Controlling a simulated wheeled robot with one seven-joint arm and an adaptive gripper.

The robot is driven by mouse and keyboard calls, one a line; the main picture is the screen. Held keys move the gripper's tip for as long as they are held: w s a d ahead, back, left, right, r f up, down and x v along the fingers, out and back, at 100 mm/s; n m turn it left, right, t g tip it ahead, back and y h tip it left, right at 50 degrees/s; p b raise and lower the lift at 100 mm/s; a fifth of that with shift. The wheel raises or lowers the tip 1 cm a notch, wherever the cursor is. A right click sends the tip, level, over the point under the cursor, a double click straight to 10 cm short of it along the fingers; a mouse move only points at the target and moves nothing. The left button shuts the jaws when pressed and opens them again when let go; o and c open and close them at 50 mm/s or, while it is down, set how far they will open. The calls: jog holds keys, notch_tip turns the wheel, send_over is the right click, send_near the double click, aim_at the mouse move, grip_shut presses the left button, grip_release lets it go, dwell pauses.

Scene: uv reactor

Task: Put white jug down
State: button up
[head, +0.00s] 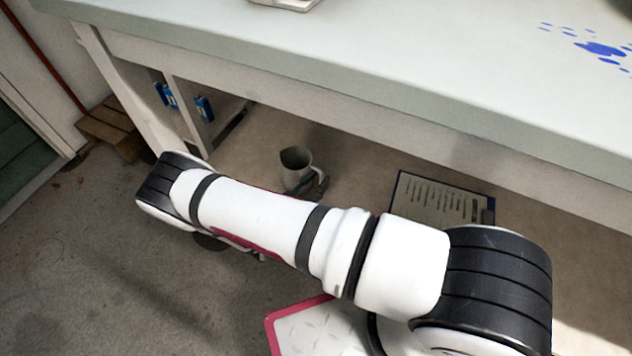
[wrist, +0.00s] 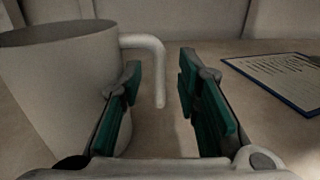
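The white jug (head: 291,177) stands upright on the surface below the bench top, and looks grey in the shade. In the wrist view the jug (wrist: 55,85) fills the left side, with its handle (wrist: 150,43) reaching to the right. My gripper (wrist: 160,75) is open, with its two green-padded fingers apart. The hanging part of the handle is between the fingers, with a gap to the right finger. The left finger is between the handle and the jug's body, or close to it. In the head view my gripper (head: 319,187) is small, beside the jug, and partly hidden by my arm.
A clipboard with a printed sheet (head: 435,196) lies right of the jug, and also shows in the wrist view (wrist: 275,75). The bench top (head: 380,60) overhangs the jug. A bench leg (head: 120,75) and blue items (head: 204,108) are at the left. Bare surface lies between jug and clipboard.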

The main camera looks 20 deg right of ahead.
jog(key=p+v, duration=0.2)
jog(key=v, duration=1)
jog(key=shift+r, duration=0.1)
